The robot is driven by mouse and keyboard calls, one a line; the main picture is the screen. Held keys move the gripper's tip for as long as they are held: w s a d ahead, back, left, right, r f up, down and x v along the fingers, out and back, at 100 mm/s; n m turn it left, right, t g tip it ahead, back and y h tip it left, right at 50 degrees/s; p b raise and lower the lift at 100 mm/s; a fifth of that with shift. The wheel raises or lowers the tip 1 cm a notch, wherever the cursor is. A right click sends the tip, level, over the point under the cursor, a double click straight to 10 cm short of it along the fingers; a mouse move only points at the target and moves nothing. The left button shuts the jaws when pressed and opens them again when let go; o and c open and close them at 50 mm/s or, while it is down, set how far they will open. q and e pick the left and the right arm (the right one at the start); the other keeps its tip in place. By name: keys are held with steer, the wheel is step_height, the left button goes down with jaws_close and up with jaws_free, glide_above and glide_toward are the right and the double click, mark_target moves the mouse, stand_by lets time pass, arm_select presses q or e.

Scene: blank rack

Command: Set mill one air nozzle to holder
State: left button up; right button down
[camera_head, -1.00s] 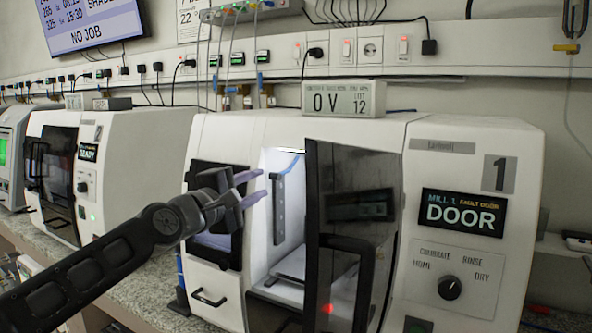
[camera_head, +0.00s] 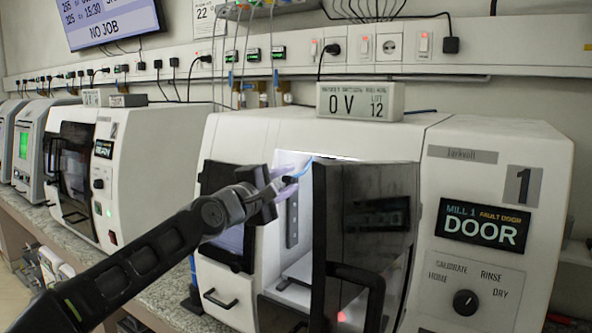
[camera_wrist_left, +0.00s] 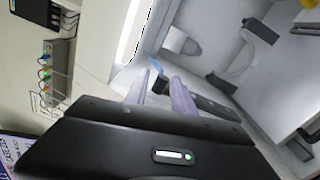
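Mill one (camera_head: 462,150) stands at the right with its dark door (camera_head: 335,220) swung open and a lit chamber behind it. The air nozzle appears to be the small black piece (camera_wrist_left: 160,82) on a blue hose (camera_wrist_left: 156,64), seen at the chamber mouth. My left gripper (camera_head: 282,180) is at the opening, its two pale purple fingers open on either side of the black piece, with no clear grip on it. A grey strip with holes (camera_head: 292,218) is upright on the inner wall; I cannot tell if it is the holder. My right gripper is not in view.
The open door stands just right of my left gripper. Mill one's display (camera_head: 482,226) reads DOOR. A second mill (camera_head: 150,160) stands to the left on the speckled bench (camera_head: 165,295). A sign box (camera_head: 360,101) sits on top of mill one.

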mark_target(296, 176)
arm_select(q)
steer(key=shift+p+x, duration=0.55)
steer(key=shift+x, duration=1.15)
jaws_close()
